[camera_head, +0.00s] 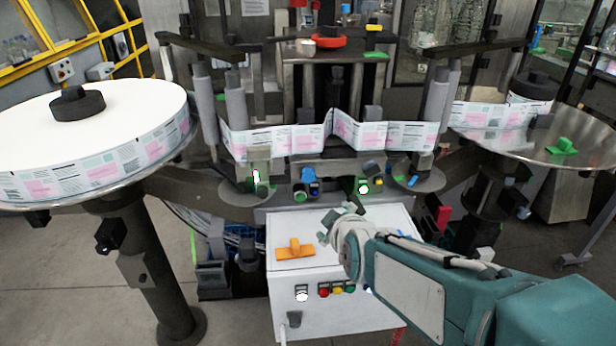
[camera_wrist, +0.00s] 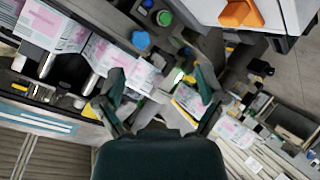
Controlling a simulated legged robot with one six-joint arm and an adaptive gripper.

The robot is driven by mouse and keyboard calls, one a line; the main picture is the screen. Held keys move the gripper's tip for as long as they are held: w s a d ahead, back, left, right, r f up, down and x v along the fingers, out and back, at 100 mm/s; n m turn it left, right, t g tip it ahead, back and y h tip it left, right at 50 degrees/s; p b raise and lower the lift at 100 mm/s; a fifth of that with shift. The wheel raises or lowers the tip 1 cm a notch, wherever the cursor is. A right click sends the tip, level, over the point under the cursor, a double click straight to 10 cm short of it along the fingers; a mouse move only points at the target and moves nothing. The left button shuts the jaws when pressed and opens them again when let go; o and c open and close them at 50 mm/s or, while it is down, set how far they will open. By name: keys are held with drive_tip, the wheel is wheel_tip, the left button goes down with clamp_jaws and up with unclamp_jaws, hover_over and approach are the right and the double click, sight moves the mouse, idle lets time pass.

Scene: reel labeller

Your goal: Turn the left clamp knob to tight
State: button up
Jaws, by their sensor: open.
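Two lit green parts sit under the label web in the head view, one on the left (camera_head: 256,178) and one on the right (camera_head: 363,188). Between them are a blue knob (camera_head: 309,174) and a green button (camera_head: 300,196). The blue knob also shows in the wrist view (camera_wrist: 141,40), beside the green button (camera_wrist: 164,18). I cannot tell for sure which part is the left clamp knob. My gripper (camera_head: 338,216) is open and empty, above the white box and below the label web. In the wrist view its fingers (camera_wrist: 158,92) are spread, with nothing between them touching.
The white control box (camera_head: 345,305) carries an orange handle (camera_head: 295,249) and several coloured buttons. A large label reel (camera_head: 90,120) with a black hub (camera_head: 77,103) is at left. A metal disc (camera_head: 520,145) is at right. Rollers and brackets crowd the web.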

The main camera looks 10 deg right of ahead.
sight(308, 179)
drive_tip(key=w+a+f+n+t, duration=0.1)
drive_tip(key=w+n+t, duration=0.1)
drive_tip(key=w, duration=0.4)
drive_tip(key=w+a+f+n+t, duration=0.1)
drive_tip(key=w+n+t, duration=0.1)
drive_tip(key=w, duration=0.5)
drive_tip(key=w+a+f+n+t+h, duration=0.1)
drive_tip(key=w+n, duration=0.3)
drive_tip(key=w, duration=0.2)
drive_tip(key=shift+w+t, duration=0.25)
drive_tip(key=shift+t, duration=0.15)
drive_tip(key=c, duration=1.1)
